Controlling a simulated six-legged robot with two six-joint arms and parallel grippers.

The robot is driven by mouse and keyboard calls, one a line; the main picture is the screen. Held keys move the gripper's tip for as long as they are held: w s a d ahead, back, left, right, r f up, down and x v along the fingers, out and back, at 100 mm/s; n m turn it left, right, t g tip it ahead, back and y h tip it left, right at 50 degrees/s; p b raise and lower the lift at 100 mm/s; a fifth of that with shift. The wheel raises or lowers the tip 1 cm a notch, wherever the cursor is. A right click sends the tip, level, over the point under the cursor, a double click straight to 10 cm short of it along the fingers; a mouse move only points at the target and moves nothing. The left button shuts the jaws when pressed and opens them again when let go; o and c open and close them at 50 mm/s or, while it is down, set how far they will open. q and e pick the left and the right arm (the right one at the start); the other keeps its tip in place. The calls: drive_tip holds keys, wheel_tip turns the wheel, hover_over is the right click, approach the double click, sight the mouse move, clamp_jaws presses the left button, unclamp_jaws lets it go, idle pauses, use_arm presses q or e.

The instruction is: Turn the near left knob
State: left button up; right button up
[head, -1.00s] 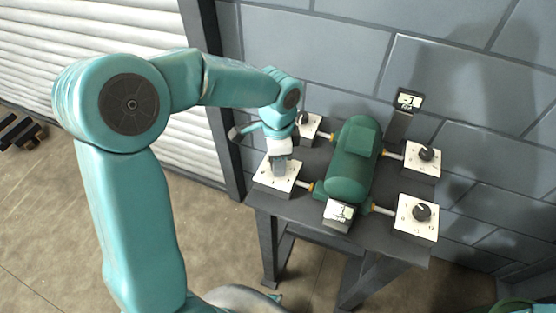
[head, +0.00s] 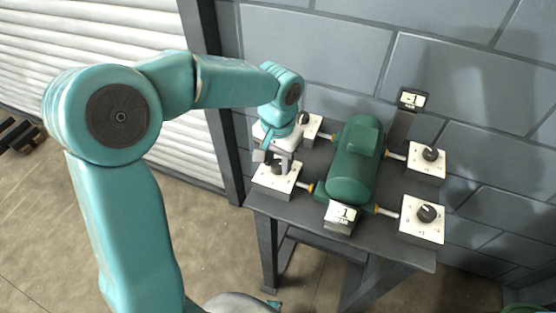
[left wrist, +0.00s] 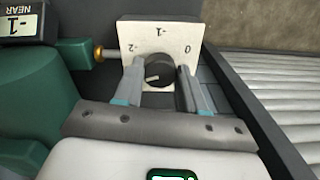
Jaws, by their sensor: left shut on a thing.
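The near left knob (left wrist: 158,70) is a dark round dial with a white pointer mark, on a white plate (left wrist: 193,30) marked -2, -1 and 0. In the head view the same plate (head: 265,180) is at the table's near left corner, with the knob mostly hidden by the gripper. My left gripper (head: 279,164) reaches down over it from above. In the left wrist view its two fingers (left wrist: 159,84) are on either side of the knob, shut on it. My right gripper is not in view.
A green casing (head: 354,170) lies in the middle of the dark table (head: 300,207). The near display (head: 342,217) and far display (head: 412,99) read -1. Other knobs stand far left (head: 304,117), far right (head: 431,153) and near right (head: 427,213). A wall is behind.

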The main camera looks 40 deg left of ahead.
sight(277, 164)
use_arm(q)
drive_tip(key=shift+r+n, duration=0.1)
drive_tip(key=shift+n, duration=1.1)
drive_tip(key=o, duration=1.1)
wheel_tip(277, 164, up, 16)
drive_tip(key=shift+r+p, duration=0.2)
drive_tip(key=shift+p, duration=0.6)
drive_tip(key=shift+s, duration=0.15)
